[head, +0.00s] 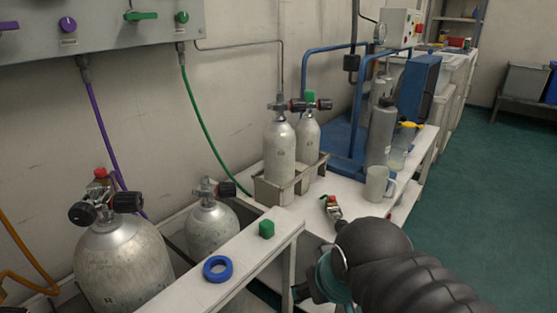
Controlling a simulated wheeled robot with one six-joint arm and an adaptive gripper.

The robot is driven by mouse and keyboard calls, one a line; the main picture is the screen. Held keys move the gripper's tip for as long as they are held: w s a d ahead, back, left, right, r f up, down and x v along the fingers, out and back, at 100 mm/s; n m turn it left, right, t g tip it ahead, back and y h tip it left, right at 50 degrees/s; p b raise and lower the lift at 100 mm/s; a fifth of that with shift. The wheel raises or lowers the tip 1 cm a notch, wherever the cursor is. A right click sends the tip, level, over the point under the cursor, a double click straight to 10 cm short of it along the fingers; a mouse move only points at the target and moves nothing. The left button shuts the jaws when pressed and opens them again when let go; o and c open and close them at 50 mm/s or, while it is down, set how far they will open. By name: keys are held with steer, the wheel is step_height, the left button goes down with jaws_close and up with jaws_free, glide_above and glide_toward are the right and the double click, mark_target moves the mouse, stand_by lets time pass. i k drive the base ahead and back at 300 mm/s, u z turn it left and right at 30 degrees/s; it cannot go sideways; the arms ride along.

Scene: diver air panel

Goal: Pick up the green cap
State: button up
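A small green cap (266,229), block-shaped, sits on the white ledge at the front, just right of and behind a blue ring (217,268). A second green piece (309,97) shows on top of the valve of the rear cylinder in the rack. My arm reaches in from the lower right. Part of my gripper (302,292) shows low beside the ledge, right of and below the green cap and apart from it. My arm hides most of the gripper, so its fingers cannot be made out.
Large grey cylinders (122,262) with black-knobbed valves stand at left. Two slimmer cylinders stand in a metal rack (290,184). A clear mug (377,184), a grey bottle (382,132) and a loose valve fitting (333,208) are on the bench. Hoses hang from the wall panel (105,30).

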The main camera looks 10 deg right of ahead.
mark_target(266, 227)
steer(key=u, duration=1.7)
steer(key=k, duration=0.9)
steer(key=z, duration=1.05)
steer(key=i, duration=0.5)
